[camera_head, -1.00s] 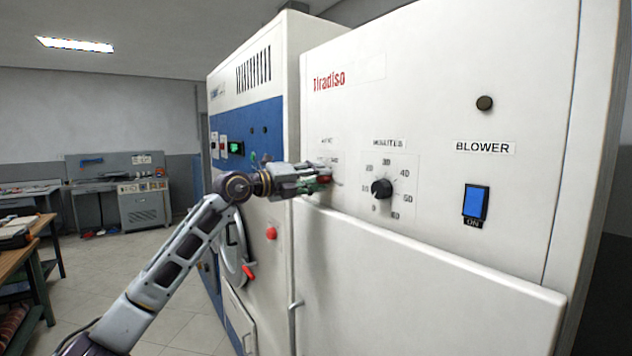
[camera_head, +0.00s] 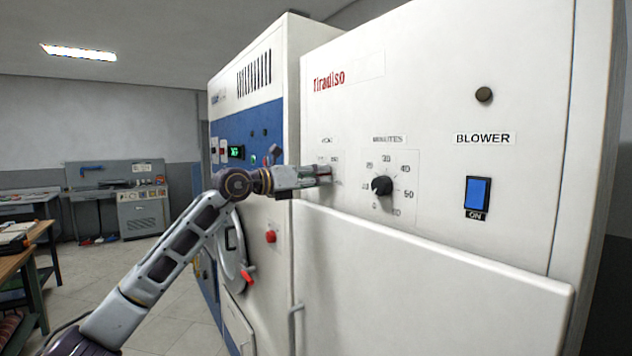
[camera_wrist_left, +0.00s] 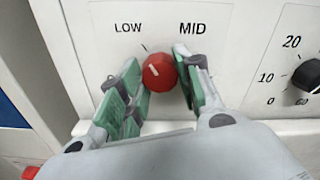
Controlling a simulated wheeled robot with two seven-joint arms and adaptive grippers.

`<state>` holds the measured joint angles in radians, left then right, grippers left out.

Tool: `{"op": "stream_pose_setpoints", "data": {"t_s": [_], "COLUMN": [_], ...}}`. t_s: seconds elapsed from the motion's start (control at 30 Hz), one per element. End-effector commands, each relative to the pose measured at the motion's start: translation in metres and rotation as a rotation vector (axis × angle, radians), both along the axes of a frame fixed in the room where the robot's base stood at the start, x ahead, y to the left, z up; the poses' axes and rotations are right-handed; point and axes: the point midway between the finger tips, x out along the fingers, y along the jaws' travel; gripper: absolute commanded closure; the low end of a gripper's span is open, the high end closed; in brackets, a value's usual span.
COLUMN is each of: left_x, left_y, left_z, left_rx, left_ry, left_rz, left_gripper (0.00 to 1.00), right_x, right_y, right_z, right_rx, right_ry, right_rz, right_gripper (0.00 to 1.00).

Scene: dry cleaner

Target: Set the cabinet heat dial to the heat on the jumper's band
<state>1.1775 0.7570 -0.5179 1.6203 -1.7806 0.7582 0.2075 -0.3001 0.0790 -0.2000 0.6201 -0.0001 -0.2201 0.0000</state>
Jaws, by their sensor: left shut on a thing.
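The cabinet heat dial is a red round knob (camera_wrist_left: 158,72) with a short white line, in the left wrist view. Its panel reads LOW at upper left and MID at upper right; the white line slants to the upper left, nearer the LOW side. My left gripper (camera_head: 322,175) reaches the panel, and in the wrist view its green-padded fingers (camera_wrist_left: 160,76) are shut on the knob from both sides. In the head view the gripper mostly hides the dial. The jumper and its band are not in view. My right gripper is not in view.
Right of the heat dial is a black minutes dial (camera_head: 382,186), also in the wrist view (camera_wrist_left: 308,75). Further right is a blue blower switch (camera_head: 478,193) marked ON. A large sloping white panel (camera_head: 430,265) juts out below. A blue-and-white machine (camera_head: 240,120) stands to the left.

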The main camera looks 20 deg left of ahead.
Motion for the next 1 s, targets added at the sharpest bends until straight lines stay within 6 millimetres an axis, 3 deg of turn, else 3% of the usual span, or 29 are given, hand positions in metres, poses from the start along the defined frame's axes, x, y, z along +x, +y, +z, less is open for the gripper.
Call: {"op": "stream_pose_setpoints", "data": {"t_s": [0.73,1.0], "left_x": [0.000,0.001], "left_y": [-0.001,0.000], "left_z": [-0.004,-0.004], "left_rx": [0.473,0.642], "left_ry": [-0.361,-0.494], "left_rz": [-0.002,-0.002], "left_gripper": [0.90,0.90], "right_x": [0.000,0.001], "right_y": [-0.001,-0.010], "right_z": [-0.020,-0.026], "right_rx": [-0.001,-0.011], "right_ry": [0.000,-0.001], "right_rz": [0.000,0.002], "right_gripper": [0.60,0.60]}}
